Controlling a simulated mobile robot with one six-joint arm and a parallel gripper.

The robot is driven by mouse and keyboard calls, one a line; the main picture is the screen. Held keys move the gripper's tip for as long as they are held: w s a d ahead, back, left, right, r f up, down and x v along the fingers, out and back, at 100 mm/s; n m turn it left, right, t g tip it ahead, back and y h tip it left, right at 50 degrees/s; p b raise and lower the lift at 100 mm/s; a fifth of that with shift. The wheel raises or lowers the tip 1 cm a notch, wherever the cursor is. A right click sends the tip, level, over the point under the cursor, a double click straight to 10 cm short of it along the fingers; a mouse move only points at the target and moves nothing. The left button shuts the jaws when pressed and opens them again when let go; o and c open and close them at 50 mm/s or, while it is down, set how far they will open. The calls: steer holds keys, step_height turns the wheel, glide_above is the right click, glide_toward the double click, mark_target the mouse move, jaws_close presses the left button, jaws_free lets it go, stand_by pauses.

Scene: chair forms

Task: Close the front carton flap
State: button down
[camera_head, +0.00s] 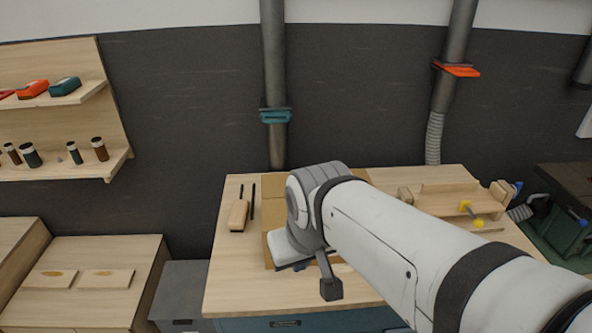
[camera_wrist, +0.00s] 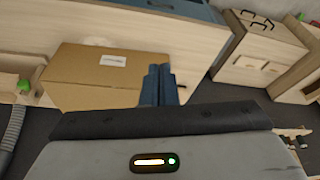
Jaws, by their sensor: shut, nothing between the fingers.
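A brown cardboard carton (camera_head: 273,247) stands on the wooden workbench, mostly hidden behind my arm in the head view. In the wrist view, a broad brown carton panel (camera_wrist: 85,68) with a white label (camera_wrist: 112,61) shows beyond my gripper. I cannot tell for certain which flap this panel is or how far it is folded. My gripper (camera_wrist: 160,84) has its blue-grey fingers together with nothing between them. The fingertips overlap the right end of the panel in the wrist view; contact cannot be told.
The workbench (camera_head: 230,285) has a wooden block (camera_head: 238,215) and dark rods left of the carton. A wooden fixture with yellow knobs (camera_head: 465,206) stands to the right. A shelf with jars (camera_head: 67,170) hangs at left. The bench's front left is clear.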

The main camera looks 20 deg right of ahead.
steer(key=w+d+r+n+g+b, duration=0.1)
steer(key=w+d+n, duration=0.45)
steer(key=w, duration=0.35)
steer(key=w+d+r+n+g, duration=0.1)
steer(key=w+d+r+n, duration=0.1)
steer(key=w+d+n, duration=0.55)
steer(key=w+d+r+n+g+b, duration=0.15)
steer(key=w+d, duration=0.25)
steer(key=w, duration=0.6)
steer(key=shift+n+t, duration=0.25)
steer(key=shift+t, duration=0.1)
steer(key=f+p, duration=0.1)
steer(key=f, duration=0.3)
steer(key=f+p, duration=0.1)
steer(key=f, duration=0.4)
steer(key=f+p, duration=0.1)
steer(key=f, duration=0.3)
steer(key=shift+w+d+f, duration=0.25)
steer(key=shift+f, duration=0.15)
